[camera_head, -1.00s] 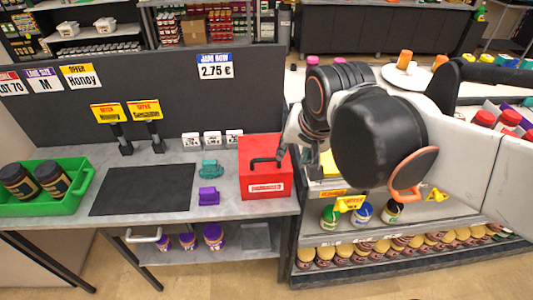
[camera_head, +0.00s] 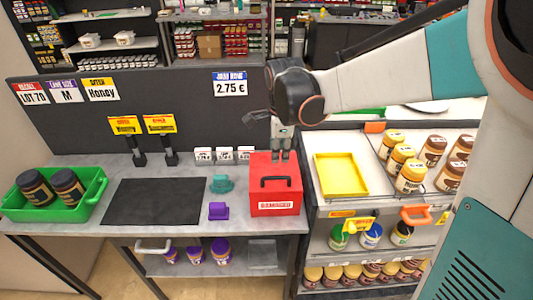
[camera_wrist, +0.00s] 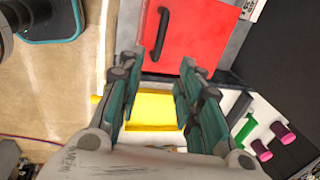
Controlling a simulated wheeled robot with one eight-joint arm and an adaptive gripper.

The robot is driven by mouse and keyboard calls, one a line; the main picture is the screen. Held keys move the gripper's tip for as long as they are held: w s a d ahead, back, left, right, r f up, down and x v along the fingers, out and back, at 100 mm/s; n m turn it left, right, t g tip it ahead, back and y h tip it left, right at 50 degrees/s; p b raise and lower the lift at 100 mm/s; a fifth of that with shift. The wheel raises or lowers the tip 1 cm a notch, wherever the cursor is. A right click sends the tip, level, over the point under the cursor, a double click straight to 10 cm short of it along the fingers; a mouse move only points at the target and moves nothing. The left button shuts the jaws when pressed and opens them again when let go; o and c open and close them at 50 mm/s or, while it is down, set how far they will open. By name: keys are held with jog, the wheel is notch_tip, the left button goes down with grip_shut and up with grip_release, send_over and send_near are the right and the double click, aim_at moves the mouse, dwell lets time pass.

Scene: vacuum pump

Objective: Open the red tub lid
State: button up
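The red tub (camera_head: 290,198) stands at the right end of the grey counter. Its lid (camera_head: 262,171) looks closed and has a black handle (camera_head: 275,181) on top. In the wrist view, the red lid (camera_wrist: 205,35) and its handle (camera_wrist: 161,32) lie beyond my fingertips. My gripper (camera_head: 281,154) points down at the back edge of the tub, behind the handle. In the wrist view my gripper (camera_wrist: 160,58) has its two fingers spread apart with nothing between them. The handle is clear of the fingers. I cannot tell whether a fingertip touches the lid.
A teal object (camera_head: 220,184) and a purple object (camera_head: 218,211) sit left of the tub. A dark mat (camera_head: 153,201) and a green crate (camera_head: 92,190) with dark jars lie further left. A yellow tray (camera_head: 341,174) is on the shelf to the right.

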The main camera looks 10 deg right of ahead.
aim_at(277, 177)
jog(key=f, duration=0.4)
jog(key=w+f+b, duration=0.1)
jog(key=f, duration=0.3)
jog(key=w+f+b, duration=0.1)
jog(key=f, duration=0.3)
jog(key=shift+w+d+f, duration=0.25)
jog(key=shift+f, duration=0.1)
jog(key=shift+c, duration=0.6)
grip_shut()
